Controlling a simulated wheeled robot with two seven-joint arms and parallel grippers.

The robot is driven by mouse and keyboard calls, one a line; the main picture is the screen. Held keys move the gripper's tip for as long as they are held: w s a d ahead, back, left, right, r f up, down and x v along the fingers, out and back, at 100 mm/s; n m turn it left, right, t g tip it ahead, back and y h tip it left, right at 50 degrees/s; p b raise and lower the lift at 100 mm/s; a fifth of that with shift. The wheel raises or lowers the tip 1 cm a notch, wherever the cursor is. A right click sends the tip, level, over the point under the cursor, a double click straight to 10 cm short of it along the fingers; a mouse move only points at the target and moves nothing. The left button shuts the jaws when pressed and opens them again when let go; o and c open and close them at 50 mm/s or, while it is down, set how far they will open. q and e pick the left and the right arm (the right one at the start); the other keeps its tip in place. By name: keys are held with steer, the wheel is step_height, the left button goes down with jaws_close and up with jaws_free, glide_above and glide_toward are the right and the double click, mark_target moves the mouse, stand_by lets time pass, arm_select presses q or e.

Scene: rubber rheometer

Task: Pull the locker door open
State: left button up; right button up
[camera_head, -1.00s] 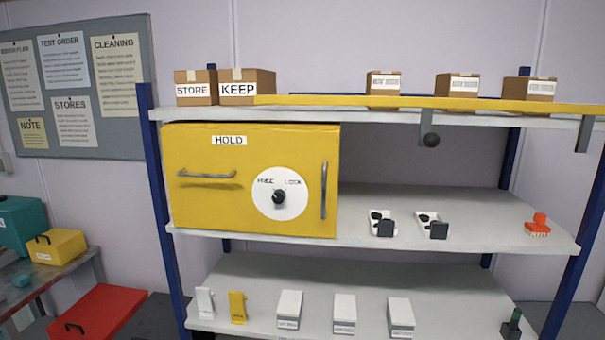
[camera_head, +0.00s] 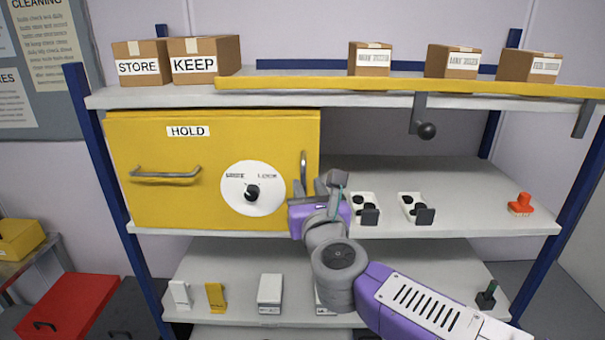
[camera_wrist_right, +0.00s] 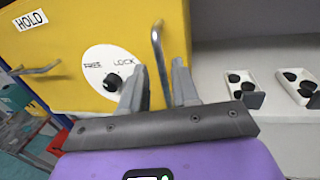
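The yellow locker (camera_head: 150,205) marked HOLD stands at the left of the middle shelf, its door closed. Its front has a horizontal bar handle (camera_head: 165,173) at left, a white dial with a black knob (camera_head: 252,193) between FREE and LOCK, and a vertical bar handle (camera_head: 303,168) at the right edge. I cannot tell the knob's exact setting. My right gripper (camera_head: 318,184) is open in front of the locker's right edge. In the right wrist view, the vertical handle (camera_wrist_right: 157,45) appears between the open fingers (camera_wrist_right: 158,80); contact is not clear. My left gripper is out of view.
Two white trays with black parts (camera_head: 364,203) (camera_head: 414,207) sit just right of my right gripper. A yellow rail (camera_head: 400,86) with a hanging black ball (camera_head: 427,131) runs along the top shelf. A red object (camera_head: 521,205) stands far right. Boxes stand above.

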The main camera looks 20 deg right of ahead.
mark_target(304, 179)
steer(key=w, duration=0.5)
steer(key=shift+w+d+p, duration=0.15)
steer(key=shift+d+p, duration=0.1)
steer(key=shift+p, duration=0.15)
steer(key=shift+f, duration=0.1)
jaws_close()
